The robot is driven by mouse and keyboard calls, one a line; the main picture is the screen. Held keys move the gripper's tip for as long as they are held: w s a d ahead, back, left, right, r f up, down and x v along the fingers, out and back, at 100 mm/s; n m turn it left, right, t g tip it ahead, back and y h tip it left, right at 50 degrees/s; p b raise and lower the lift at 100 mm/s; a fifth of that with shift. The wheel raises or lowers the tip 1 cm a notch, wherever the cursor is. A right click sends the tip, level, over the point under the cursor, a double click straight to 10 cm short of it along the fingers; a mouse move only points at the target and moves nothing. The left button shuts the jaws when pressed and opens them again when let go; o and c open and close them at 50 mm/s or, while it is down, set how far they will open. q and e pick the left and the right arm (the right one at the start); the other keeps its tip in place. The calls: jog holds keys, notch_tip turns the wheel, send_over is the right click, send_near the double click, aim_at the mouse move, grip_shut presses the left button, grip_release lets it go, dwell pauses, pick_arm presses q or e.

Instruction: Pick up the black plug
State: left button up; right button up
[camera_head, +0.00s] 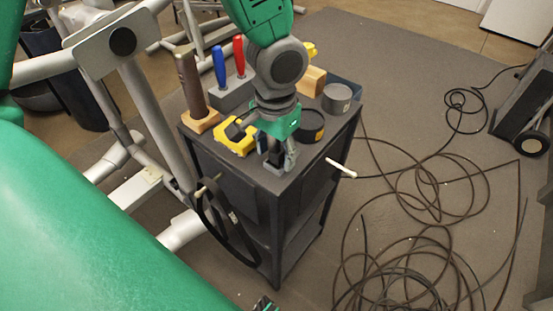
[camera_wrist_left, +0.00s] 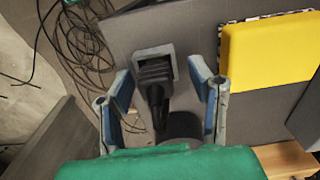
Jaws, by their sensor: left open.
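The black plug (camera_wrist_left: 154,78) stands on the cart top by a small grey square piece (camera_wrist_left: 152,56). In the left wrist view it lies between the two fingers of my left gripper (camera_wrist_left: 160,74), with gaps on both sides. My left gripper is open and points down. In the head view my left gripper (camera_head: 277,158) is low over the front corner of the cart (camera_head: 262,188), and its fingers largely hide the plug. My right gripper is not clearly visible.
A yellow tool (camera_head: 236,138) sits close beside the gripper. A black round container (camera_head: 312,126), a grey round container (camera_head: 337,98), a wooden block (camera_head: 312,80) and blue (camera_head: 219,68) and red (camera_head: 239,56) handles stand behind. Loose cables (camera_head: 410,225) cover the floor at right.

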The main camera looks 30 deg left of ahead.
pick_arm(q)
jog(key=shift+d+r, duration=0.1)
jog(key=shift+d, duration=0.2)
grip_shut()
